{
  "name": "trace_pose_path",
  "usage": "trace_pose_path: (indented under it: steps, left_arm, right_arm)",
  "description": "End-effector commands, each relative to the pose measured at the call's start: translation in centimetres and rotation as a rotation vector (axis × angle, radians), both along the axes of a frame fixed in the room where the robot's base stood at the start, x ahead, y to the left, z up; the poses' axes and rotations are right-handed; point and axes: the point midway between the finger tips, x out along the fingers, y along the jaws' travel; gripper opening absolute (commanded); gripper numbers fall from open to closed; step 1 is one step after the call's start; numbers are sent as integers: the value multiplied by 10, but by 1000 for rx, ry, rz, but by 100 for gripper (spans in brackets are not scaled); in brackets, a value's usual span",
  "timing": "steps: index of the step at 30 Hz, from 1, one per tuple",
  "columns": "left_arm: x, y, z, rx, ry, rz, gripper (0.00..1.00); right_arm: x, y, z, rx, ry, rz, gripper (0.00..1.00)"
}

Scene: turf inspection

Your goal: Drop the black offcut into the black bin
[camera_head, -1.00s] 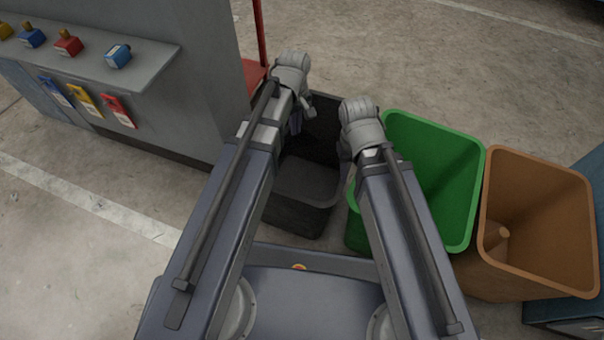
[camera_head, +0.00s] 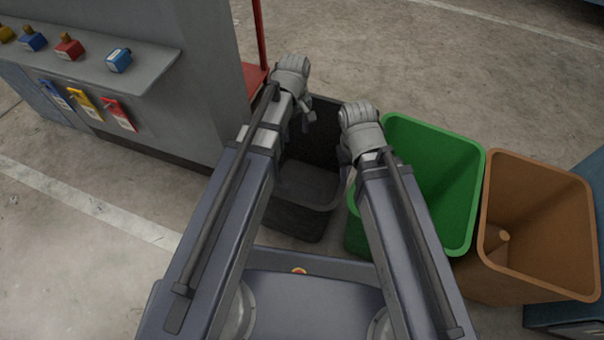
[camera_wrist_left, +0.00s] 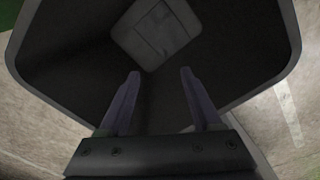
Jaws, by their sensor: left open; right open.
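The black bin (camera_head: 297,215) stands in front of me, partly covered by my arms. My left gripper (camera_wrist_left: 155,75) is open above the bin's mouth, with nothing between its fingers. In the left wrist view, the bin's dark walls surround the fingers, and the rim (camera_wrist_left: 293,40) shows at the right. A faint dark square outline shows on the bin floor (camera_wrist_left: 122,32); I cannot tell if it is the black offcut. My right gripper (camera_head: 346,152) is over the border of the black and green bins; its fingers are mostly hidden.
A green bin (camera_head: 460,240) stands right of the black one, then a brown bin (camera_head: 520,285) with a round brown piece (camera_head: 503,236) inside. A grey bench (camera_head: 150,75) with bottles and hanging tags is at the left. A red post (camera_head: 260,40) rises behind the black bin.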

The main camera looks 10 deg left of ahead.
Motion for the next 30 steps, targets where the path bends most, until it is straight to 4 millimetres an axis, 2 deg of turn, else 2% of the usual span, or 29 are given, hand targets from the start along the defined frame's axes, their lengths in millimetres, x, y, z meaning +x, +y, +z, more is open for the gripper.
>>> trace_pose_path:
  steps: [2,7,14,23,30]
  left_arm:
    - [0,0,0,0,0,0,76]
    - [0,0,0,0,0,0,76]
    - [0,0,0,0,0,0,100]
    - [0,0,3,0,0,0,100]
    - [0,0,23,0,0,0,100]
  right_arm:
    - [0,0,0,0,0,0,50]
    - [0,0,0,0,0,0,50]
    - [0,0,0,0,0,0,50]
    - [0,0,3,0,0,0,50]
    - [0,0,23,0,0,0,50]
